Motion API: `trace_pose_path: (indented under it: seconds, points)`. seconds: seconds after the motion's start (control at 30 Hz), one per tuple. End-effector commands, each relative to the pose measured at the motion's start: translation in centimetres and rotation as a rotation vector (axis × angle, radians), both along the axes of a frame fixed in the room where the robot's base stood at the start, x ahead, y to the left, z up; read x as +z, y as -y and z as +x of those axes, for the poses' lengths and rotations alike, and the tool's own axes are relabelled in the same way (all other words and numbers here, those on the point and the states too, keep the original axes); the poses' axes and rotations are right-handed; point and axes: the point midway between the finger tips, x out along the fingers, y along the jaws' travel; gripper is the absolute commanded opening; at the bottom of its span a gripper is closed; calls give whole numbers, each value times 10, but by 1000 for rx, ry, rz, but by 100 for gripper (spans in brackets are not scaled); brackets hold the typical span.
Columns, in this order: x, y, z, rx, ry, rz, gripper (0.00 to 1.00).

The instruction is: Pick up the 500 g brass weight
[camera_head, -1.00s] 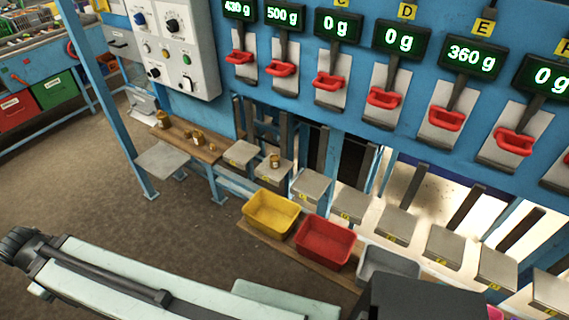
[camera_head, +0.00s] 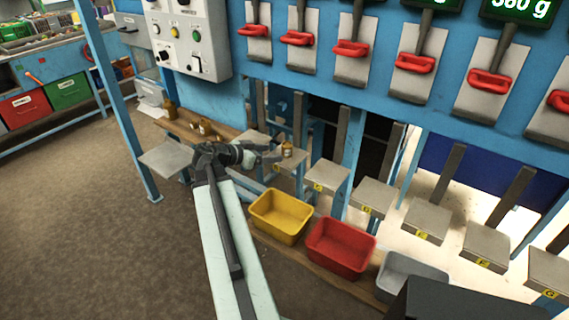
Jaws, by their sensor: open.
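A small brass weight (camera_head: 287,149) stands upright on a grey scale pan (camera_head: 290,166), the second from the left in the row. A second earlier, a display reading 500 g was above this part of the row; it is out of view now. My gripper (camera_head: 274,153) is open, with its dark fingers pointing right at the left side of the weight. I cannot tell whether a finger touches it. More brass weights (camera_head: 204,126) stand on the wooden shelf (camera_head: 185,123) to the left, with a larger one (camera_head: 170,108) at its far end.
A yellow bin (camera_head: 279,217), a red bin (camera_head: 341,248) and a grey bin (camera_head: 405,277) stand on a low board in front of the pans. Red handles (camera_head: 300,39) hang above. A blue post (camera_head: 115,110) stands left, with open floor before it.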

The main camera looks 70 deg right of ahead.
Motion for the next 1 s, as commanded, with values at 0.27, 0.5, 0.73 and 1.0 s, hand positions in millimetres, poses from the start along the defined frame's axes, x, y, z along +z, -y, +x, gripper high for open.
trace_pose_path:
  seconds: [0.27,0.5,0.73,1.0]
  points:
    - [-5,16,-11,-11,3,-13,62]
    - [-8,27,-17,-7,3,-12,62]
    - [-21,59,-33,-8,4,-10,62]
    - [-21,66,-38,-4,3,-10,62]
